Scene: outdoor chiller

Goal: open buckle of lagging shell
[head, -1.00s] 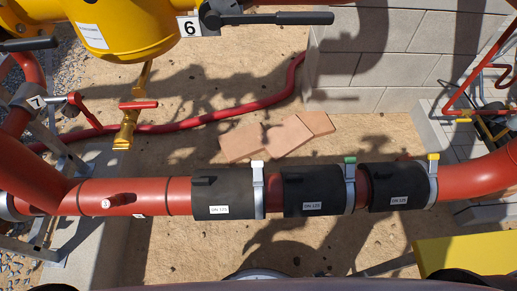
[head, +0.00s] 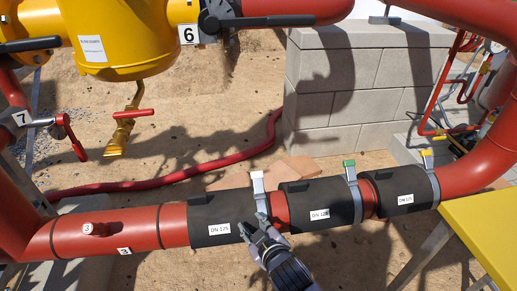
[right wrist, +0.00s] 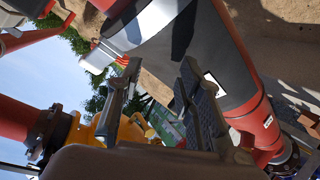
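Three black lagging shells wrap the red pipe in the head view: a left one (head: 210,207), a middle one (head: 325,192) and a right one (head: 400,181). Each has a metal band, with a white buckle (head: 258,183), a green buckle (head: 349,168) and a yellow buckle (head: 426,157) respectively. My right gripper (head: 254,225) is in front of the left shell, just below its white buckle. In the right wrist view its two fingers (right wrist: 155,90) are apart with nothing visible between them. A shell (right wrist: 205,50) and a pale buckle (right wrist: 98,58) show beyond the fingers. My left gripper is out of view.
The red pipe (head: 110,230) runs across the front. A yellow valve body (head: 110,35) and a black lever (head: 275,21) are at upper left. A block wall (head: 330,85) stands behind. A yellow panel (head: 490,225) is at right. Sandy ground lies below.

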